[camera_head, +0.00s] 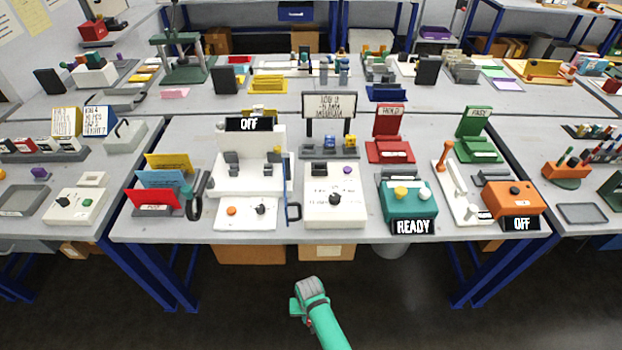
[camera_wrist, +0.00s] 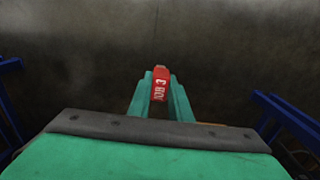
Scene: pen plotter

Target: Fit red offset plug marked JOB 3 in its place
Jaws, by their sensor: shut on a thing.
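The red plug (camera_wrist: 160,84) shows in the wrist view, with white lettering reading JOB 3 along its face. My gripper (camera_wrist: 160,91) is shut on it, one green finger on each side. In the head view my gripper (camera_head: 309,292) hangs over the floor in front of the middle table, short of its front edge and apart from everything on it; the plug cannot be made out there. On the table stand a white machine (camera_head: 262,178) with an OFF display and a white box (camera_head: 340,207) with a black knob. I cannot tell which opening takes the plug.
A teal box (camera_head: 407,207) marked READY and an orange box (camera_head: 512,197) by an OFF sign stand at the right. Coloured folders (camera_head: 155,198) stand at the left. A lettered sign board (camera_head: 330,106) stands behind the white box. Blue table legs (camera_head: 147,277) flank the clear floor.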

